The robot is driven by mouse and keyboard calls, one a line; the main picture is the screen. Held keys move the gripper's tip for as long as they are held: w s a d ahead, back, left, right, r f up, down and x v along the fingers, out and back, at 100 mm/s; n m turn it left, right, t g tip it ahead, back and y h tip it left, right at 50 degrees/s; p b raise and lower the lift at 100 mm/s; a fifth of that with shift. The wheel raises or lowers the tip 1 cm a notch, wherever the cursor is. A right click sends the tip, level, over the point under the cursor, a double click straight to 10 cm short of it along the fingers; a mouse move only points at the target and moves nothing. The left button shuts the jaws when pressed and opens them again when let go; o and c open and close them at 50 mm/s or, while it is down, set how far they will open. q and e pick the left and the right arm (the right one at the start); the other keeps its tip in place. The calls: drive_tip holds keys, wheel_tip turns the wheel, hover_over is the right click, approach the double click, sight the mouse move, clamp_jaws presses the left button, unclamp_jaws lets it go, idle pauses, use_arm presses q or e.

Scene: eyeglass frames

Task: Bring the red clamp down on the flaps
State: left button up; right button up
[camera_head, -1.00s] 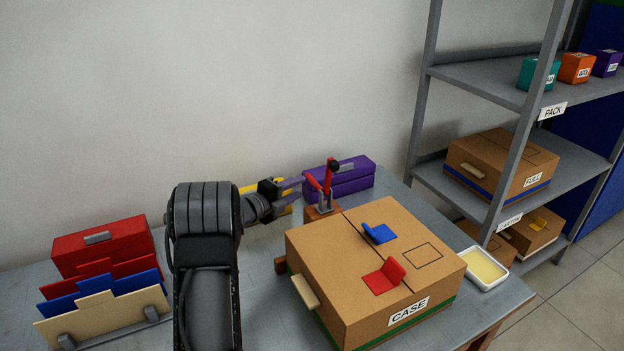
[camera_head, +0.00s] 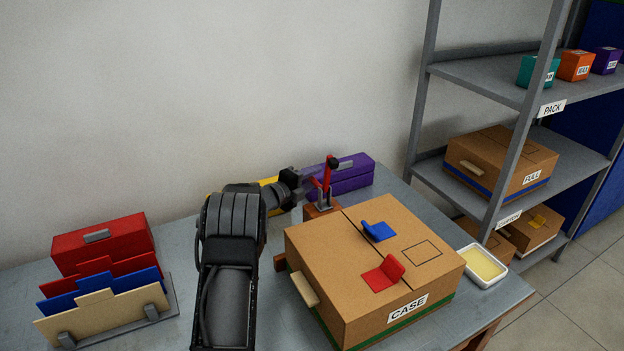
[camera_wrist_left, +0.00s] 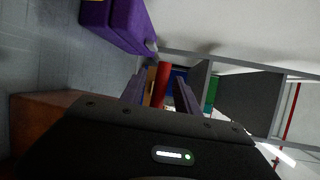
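The red clamp (camera_head: 327,173) stands on a brown block at the back-left corner of the case, its dark-tipped handle upright. The case (camera_head: 350,278) is a closed cardboard box with a blue tab (camera_head: 379,231) and a red tab (camera_head: 390,270) raised on its top flaps. My left gripper (camera_head: 314,182) is at the clamp handle, coming from the left. In the left wrist view, the red handle (camera_wrist_left: 161,86) shows between its two fingers, with a gap visible on each side, so it looks open around the handle. My right gripper is not in view.
A purple box (camera_head: 345,177) lies just behind the clamp. A red box and file folders (camera_head: 105,285) stand at the left. A white tray with a yellow pad (camera_head: 482,266) sits right of the case. A grey shelf (camera_head: 480,80) holds more boxes.

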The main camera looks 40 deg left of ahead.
use_arm(q)
drive_tip(key=shift+c, duration=0.4)
clamp_jaws()
idle(0.9)
